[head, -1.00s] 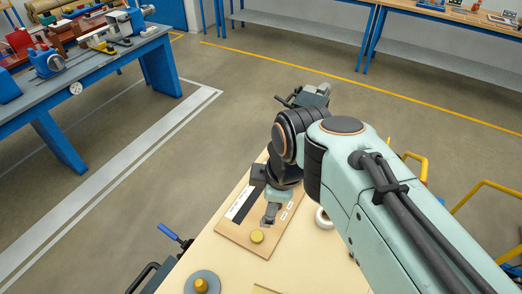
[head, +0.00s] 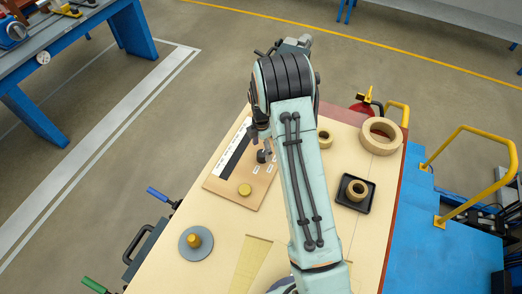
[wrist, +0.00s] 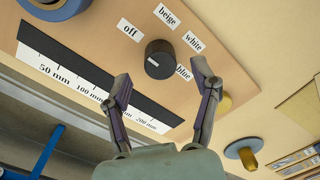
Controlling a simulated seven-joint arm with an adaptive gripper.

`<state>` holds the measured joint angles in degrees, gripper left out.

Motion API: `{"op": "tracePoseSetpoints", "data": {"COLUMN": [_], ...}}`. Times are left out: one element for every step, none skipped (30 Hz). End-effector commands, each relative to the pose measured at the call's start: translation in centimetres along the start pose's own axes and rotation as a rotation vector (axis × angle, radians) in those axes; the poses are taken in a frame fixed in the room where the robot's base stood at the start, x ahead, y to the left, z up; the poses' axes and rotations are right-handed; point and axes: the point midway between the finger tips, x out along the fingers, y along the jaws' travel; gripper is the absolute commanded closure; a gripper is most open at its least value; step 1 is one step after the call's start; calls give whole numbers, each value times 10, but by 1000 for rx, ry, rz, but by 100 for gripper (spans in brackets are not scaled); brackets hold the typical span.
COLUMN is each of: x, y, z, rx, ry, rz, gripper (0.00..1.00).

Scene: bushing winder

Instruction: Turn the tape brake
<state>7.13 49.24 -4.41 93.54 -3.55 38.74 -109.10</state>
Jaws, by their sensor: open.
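A black round knob (wrist: 159,58) with a white mark stands on a tan board (wrist: 100,22), ringed by the labels off, beige, white and blue. In the head view the knob (head: 263,156) shows on the board (head: 222,184), just left of my arm. I cannot tell from labels which part is the tape brake. My gripper (wrist: 163,82) is open and empty, its fingertips apart on either side of the black knob's near edge. In the head view my arm partly hides the gripper.
A grey disc with a yellow post (head: 193,240) lies nearer on the table. A black tray with a tape roll (head: 358,191) and a large tan ring (head: 381,136) are to the right. A black scale strip (wrist: 85,75) runs along the board. A blue roll (wrist: 55,8) is beside it.

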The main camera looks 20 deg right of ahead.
Motion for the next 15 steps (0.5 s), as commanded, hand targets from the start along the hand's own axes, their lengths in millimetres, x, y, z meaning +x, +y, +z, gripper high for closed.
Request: {"op": "tracePoseSetpoints", "data": {"x": [8,13,17,21,23,26,27,28,29,29,30,29,29,29,29], "y": [-1,-1,0,-1,-1,0,0,0,0,0,0,0,0,0,0], "z": [0,0,0,0,0,0,0,0,0,0,0,0,0,0,0], "rx": [1,1,1,1,1,1,1,1,0,0,0,0,0,0,0], "ry": [2,1,1,1,0,0,0,0,0,0,0,0,0,0,0], "rz": [-3,-2,-2,-3,-2,-1,0,0,0,0,0,0,1,1,1], "gripper": [38,38,38,38,38,38,38,38,38,38,38,38,38,38,38]}}
